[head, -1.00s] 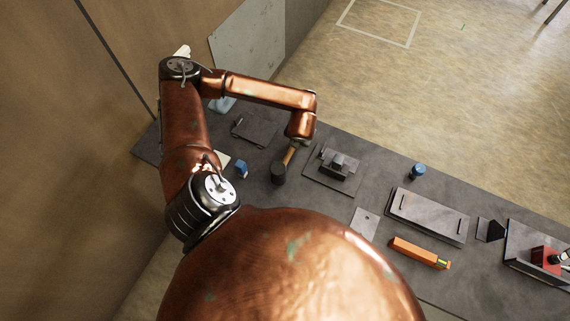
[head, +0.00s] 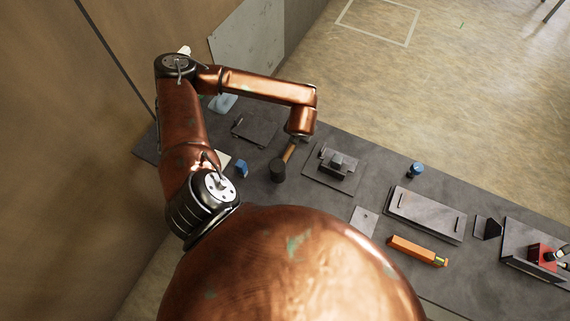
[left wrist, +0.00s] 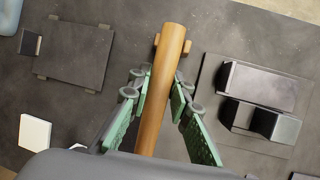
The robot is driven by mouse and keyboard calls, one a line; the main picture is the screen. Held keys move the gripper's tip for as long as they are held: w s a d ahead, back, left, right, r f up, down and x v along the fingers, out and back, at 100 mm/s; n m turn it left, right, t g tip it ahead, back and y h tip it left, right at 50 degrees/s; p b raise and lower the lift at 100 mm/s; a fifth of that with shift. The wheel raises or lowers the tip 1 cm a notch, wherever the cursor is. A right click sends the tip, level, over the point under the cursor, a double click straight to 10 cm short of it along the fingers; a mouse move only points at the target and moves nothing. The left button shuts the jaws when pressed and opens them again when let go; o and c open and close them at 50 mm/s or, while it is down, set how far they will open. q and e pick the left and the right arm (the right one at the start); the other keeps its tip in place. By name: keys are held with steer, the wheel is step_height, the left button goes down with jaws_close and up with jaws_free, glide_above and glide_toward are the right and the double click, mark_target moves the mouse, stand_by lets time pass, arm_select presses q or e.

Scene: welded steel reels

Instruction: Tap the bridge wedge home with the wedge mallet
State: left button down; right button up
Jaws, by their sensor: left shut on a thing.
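In the left wrist view, the handle (left wrist: 158,90) runs up the middle between the green finger pads. My left gripper (left wrist: 160,92) is shut on this handle; in the head view my wrist mostly hides it. To the right of the mallet, a dark steel fixture on a plate (head: 333,179) holds blocks; it also shows in the left wrist view (left wrist: 262,84). A smaller dark block (left wrist: 275,126) there may be the bridge wedge, but I cannot tell. My right gripper is not in view.
The grey bench (head: 325,205) carries a blue block (head: 241,168), a flat plate (head: 255,128), a blue-topped item (head: 416,169), a long plate with handles (head: 425,214), an orange bar (head: 417,251) and a red block (head: 542,256). Bare bench lies between the mallet and the fixture.

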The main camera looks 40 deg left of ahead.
arm_select(q)
steer(key=s+d+r+p, duration=0.3)
steer(key=s+d+r, duration=0.6)
steer(key=s+r, duration=0.1)
steer(key=shift+s+r, duration=0.4)
steer(key=shift+r, duration=0.3)
stand_by(1.0)
steer(key=shift+d, duration=0.1)
stand_by(0.4)
